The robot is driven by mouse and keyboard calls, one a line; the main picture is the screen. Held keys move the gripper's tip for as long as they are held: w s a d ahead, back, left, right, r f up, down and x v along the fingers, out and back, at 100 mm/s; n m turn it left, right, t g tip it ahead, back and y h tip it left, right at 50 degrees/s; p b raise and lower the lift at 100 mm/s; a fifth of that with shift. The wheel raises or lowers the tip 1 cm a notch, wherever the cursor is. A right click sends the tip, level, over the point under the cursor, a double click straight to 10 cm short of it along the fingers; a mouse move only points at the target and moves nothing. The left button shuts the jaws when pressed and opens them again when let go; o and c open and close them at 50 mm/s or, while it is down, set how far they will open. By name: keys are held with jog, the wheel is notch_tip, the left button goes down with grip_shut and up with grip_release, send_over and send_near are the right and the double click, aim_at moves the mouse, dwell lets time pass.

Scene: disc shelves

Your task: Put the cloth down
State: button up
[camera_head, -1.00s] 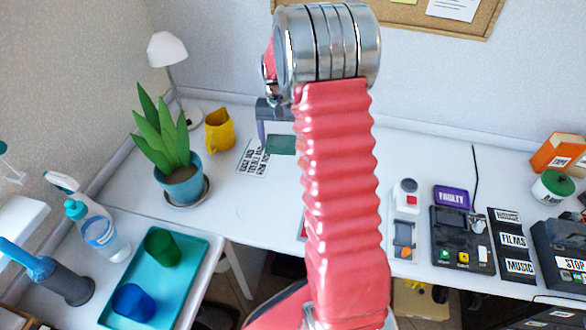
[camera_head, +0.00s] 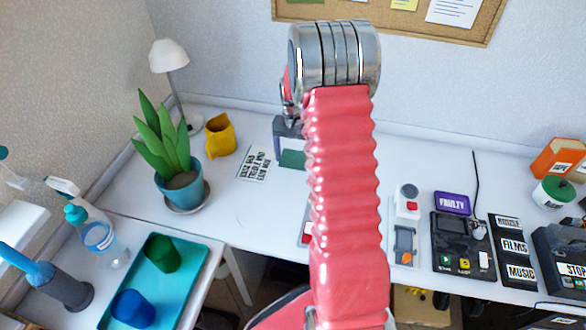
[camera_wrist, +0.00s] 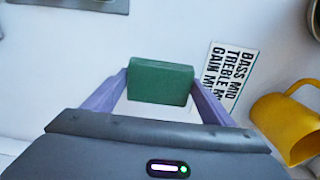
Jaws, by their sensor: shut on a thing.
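The cloth (camera_wrist: 160,82) shows as a folded green block between the two purple fingers of my gripper (camera_wrist: 159,79) in the wrist view. My gripper is shut on it. In the head view the cloth (camera_head: 292,159) is partly hidden by my red arm, with my gripper (camera_head: 283,150) just above and beside it. It is over the white desk (camera_head: 250,210), to the right of a printed label card. I cannot tell whether the cloth touches the desk.
The label card (camera_head: 255,164), yellow mug (camera_head: 220,135) and potted plant (camera_head: 180,185) stand left of my gripper. A teal tray (camera_head: 187,262) with cups is front left. Control boxes (camera_head: 462,245) fill the right side.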

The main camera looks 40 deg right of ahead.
aim_at(295, 174)
jog(key=shift+f, duration=0.75)
jog(key=shift+f, duration=1.9)
jog(key=o, duration=1.1)
notch_tip(295, 174, up, 12)
